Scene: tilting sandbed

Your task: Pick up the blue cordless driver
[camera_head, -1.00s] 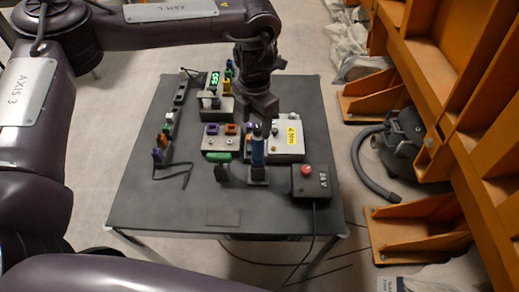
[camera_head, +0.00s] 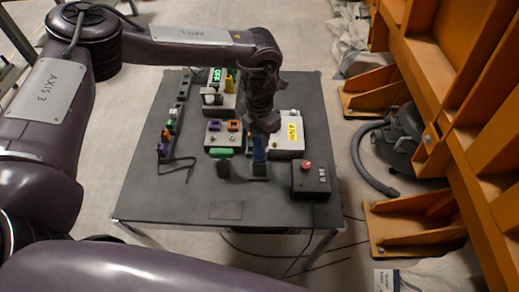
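The blue cordless driver (camera_head: 259,153) stands upright at its dark base (camera_head: 259,171) on the dark table, right of centre. Its upper part is hidden by my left gripper (camera_head: 262,135). The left gripper points down and is right at the top of the driver. Its fingers are too small and dark to tell whether they are open or shut, or whether they touch the driver. My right gripper is not in view.
Close to the driver stand a black box with a red button (camera_head: 311,178), a grey box with a yellow label (camera_head: 288,136) and a green piece (camera_head: 220,153). A power strip (camera_head: 169,136) with coloured plugs lies at the left. The table's front (camera_head: 170,205) is mostly clear.

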